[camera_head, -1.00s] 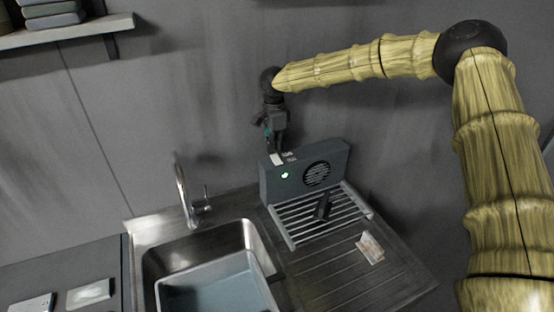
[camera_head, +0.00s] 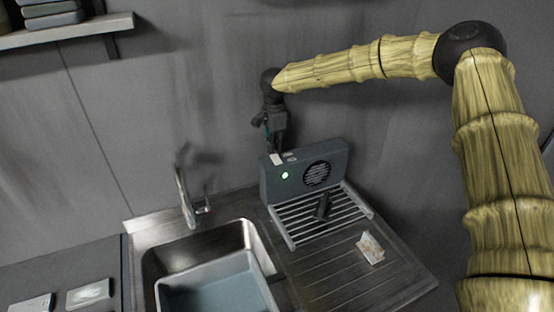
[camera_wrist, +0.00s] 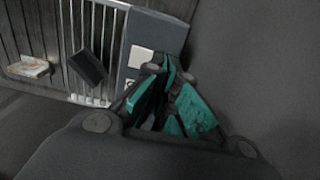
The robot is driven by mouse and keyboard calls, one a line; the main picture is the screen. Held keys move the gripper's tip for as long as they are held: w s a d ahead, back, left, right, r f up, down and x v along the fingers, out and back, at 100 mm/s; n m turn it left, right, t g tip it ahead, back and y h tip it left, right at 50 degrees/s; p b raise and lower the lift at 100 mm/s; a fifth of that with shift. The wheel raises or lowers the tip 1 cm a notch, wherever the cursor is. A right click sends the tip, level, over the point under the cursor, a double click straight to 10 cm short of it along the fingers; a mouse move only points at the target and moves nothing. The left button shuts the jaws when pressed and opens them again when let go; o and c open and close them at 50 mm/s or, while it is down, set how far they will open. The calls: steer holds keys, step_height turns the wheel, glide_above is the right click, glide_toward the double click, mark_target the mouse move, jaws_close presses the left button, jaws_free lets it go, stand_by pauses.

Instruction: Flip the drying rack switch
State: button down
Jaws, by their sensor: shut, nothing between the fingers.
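The drying rack (camera_head: 290,222) stands on the steel drainer with a dark grey fan unit (camera_head: 330,164) at its back. A green light (camera_head: 285,175) glows on the unit's front, left of a round grille. A white plate (camera_head: 277,159) and a smaller pale piece (camera_head: 290,156) sit on the unit's top; which one is the switch is too small to tell. The white plate also shows in the wrist view (camera_wrist: 140,58). My gripper (camera_head: 274,152) is shut and empty, pointing down just above the unit's top at its left end. Its teal fingers (camera_wrist: 168,68) show close beside the plate; contact is unclear.
A small pale, stained piece (camera_head: 370,248) lies on the drainer. A tap (camera_head: 184,196) and a sink with a grey tub (camera_head: 215,285) are at left. The wall is close behind my gripper.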

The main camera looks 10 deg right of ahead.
mark_target(275, 156)
steer(key=shift+f, duration=1.05)
stand_by(0.8)
steer(key=shift+r+p, duration=1.65)
steer(key=shift+r, duration=1.9)
steer(key=shift+d+f, duration=0.1)
